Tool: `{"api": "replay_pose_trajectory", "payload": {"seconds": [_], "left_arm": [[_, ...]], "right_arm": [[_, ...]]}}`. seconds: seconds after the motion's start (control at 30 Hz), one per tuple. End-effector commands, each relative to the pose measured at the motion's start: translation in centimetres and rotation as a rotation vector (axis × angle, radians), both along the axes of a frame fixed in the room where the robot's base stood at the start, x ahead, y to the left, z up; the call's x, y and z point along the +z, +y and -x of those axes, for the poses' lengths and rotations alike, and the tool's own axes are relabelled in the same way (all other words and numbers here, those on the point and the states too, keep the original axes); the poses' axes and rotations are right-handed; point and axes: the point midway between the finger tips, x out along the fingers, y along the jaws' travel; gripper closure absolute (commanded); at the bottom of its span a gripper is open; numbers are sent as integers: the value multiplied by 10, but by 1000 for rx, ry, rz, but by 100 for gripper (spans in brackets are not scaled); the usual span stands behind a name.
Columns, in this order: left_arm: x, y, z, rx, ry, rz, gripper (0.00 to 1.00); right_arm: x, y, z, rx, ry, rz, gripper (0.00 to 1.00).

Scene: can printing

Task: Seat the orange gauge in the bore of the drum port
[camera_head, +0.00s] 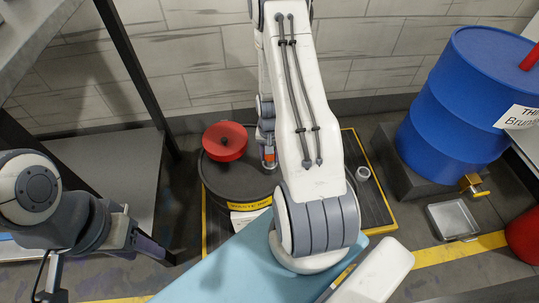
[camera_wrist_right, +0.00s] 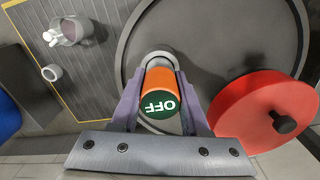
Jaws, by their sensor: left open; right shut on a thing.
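The orange gauge (camera_wrist_right: 158,80) has a dark green end face marked OFF. My right gripper (camera_wrist_right: 158,118) is shut on it, one finger on each side; in the head view this gripper (camera_head: 268,158) is over the dark drum (camera_head: 220,178). The drum port (camera_wrist_right: 158,56) shows as a pale ring at the gauge's far end, on the drum top. The gauge hides most of the bore, so I cannot tell whether its tip is inside. My left gripper (camera_head: 148,240) is open and empty at the lower left, away from the drum.
A red round piece with a dark knob (camera_head: 225,141) is on the drum top, close to my right gripper; it also shows in the wrist view (camera_wrist_right: 262,118). A small pale ring (camera_head: 362,173) lies right of the drum. A blue barrel (camera_head: 455,105) and metal tray (camera_head: 452,219) are further right.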

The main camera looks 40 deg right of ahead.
Motion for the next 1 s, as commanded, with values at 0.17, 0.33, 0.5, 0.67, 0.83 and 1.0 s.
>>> {"api": "replay_pose_trajectory", "payload": {"seconds": [0.17, 0.33, 0.5, 0.67, 0.83, 1.0], "left_arm": [[-2, 0, 0, 0, 0, 0, 50], [-2, 0, 0, 0, 0, 0, 50], [-2, 0, 0, 0, 0, 0, 50], [-2, 0, 0, 0, 0, 0, 50], [2, 0, 0, 0, 0, 0, 50], [16, 0, 0, 0, 0, 0, 50]], "right_arm": [[-5, 0, 0, 0, 0, 0, 100], [-6, -1, 0, 0, -1, 1, 100], [-6, -1, -1, 0, -1, 1, 25], [-6, -1, -1, 0, -2, 1, 25], [1, -1, -1, 0, -3, 2, 25], [31, -1, -2, 0, -6, 3, 25]]}}
